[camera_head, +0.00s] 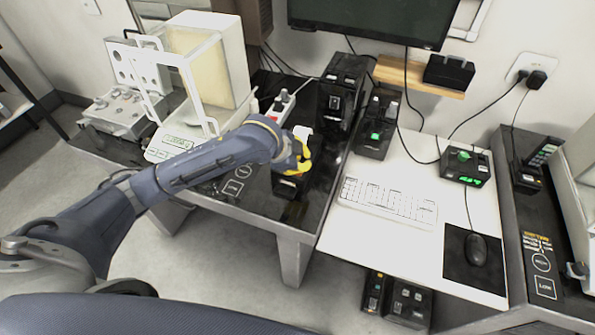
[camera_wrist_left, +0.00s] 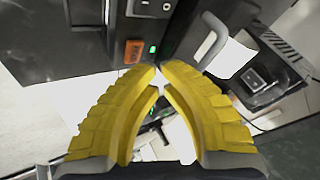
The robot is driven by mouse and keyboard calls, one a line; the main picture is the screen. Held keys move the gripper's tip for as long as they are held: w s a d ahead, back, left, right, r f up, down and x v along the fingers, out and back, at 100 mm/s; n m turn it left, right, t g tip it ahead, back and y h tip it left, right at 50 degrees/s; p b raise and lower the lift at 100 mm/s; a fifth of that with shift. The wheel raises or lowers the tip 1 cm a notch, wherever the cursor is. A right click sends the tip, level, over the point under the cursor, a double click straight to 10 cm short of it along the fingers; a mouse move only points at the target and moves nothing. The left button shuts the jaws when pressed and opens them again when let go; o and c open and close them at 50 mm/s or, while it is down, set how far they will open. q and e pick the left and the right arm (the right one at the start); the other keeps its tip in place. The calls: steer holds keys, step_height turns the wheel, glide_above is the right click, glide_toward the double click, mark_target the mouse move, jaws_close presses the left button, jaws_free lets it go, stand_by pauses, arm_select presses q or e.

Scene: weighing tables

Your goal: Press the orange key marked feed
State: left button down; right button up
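The orange key (camera_wrist_left: 134,51) shows in the left wrist view on the face of a black device (camera_wrist_left: 160,25), beside a small lit green light (camera_wrist_left: 152,49). Its lettering is too small to read. My left gripper (camera_wrist_left: 160,68) has yellow fingers with tips together and nothing between them; the tips appear just below and right of the key, and I cannot tell whether they touch the device. In the head view the left gripper (camera_head: 303,158) is over the right part of the dark table, and the key is hidden. My right gripper is not in view.
A white handled piece (camera_wrist_left: 232,57) is close to the right of the fingertips. A tall black device (camera_head: 343,85) and a white balance enclosure (camera_head: 205,50) stand behind the arm. A keyboard (camera_head: 388,200) and mouse (camera_head: 476,249) lie on the white table (camera_head: 400,245) to the right.

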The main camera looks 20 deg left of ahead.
arm_select(q)
steer(key=shift+f, duration=0.85)
stand_by(1.0)
steer(key=shift+r, duration=0.85)
steer(key=shift+r, duration=2.5)
